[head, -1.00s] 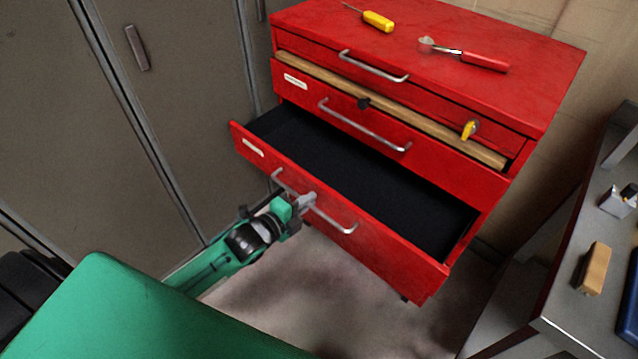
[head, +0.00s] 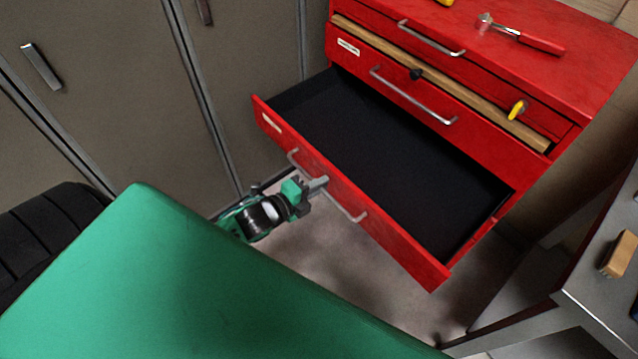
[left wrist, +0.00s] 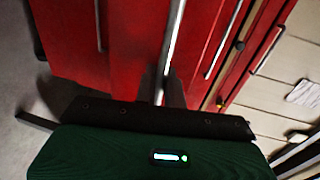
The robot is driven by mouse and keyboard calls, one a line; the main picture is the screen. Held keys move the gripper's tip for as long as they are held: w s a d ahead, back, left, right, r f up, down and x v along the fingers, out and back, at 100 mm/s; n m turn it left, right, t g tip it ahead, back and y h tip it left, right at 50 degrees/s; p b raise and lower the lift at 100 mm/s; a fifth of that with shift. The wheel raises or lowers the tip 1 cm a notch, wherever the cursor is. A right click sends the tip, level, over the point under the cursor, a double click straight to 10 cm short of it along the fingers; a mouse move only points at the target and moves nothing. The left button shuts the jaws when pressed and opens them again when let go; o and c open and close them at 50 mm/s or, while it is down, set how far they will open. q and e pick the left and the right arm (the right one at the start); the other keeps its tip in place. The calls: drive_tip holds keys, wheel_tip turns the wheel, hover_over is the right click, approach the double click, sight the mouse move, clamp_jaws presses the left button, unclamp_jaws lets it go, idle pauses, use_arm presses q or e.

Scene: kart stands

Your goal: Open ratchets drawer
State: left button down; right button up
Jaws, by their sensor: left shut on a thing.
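My left gripper (head: 318,186) is shut on the drawer's metal handle (head: 347,209), near the middle of the bar. In the left wrist view the handle bar (left wrist: 172,45) runs down to the gripper against the red front. My right gripper is in neither view now.
The drawers above look shut, with handles (head: 415,97) and a wooden strip (head: 440,85). A red-handled tool (head: 540,43) lies on the cabinet top. Grey lockers (head: 110,90) stand left. A bench with a brush (head: 619,254) is at right. Floor shows below the drawer.

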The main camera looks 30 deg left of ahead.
use_arm(q)
drive_tip(key=c, duration=1.7)
unclamp_jaws()
drive_tip(key=shift+s, duration=0.1)
drive_tip(key=v, duration=1.3)
drive_tip(key=shift+s+a+r, duration=0.1)
drive_tip(key=shift+s+a, duration=0.05)
drive_tip(key=shift+s, duration=0.1)
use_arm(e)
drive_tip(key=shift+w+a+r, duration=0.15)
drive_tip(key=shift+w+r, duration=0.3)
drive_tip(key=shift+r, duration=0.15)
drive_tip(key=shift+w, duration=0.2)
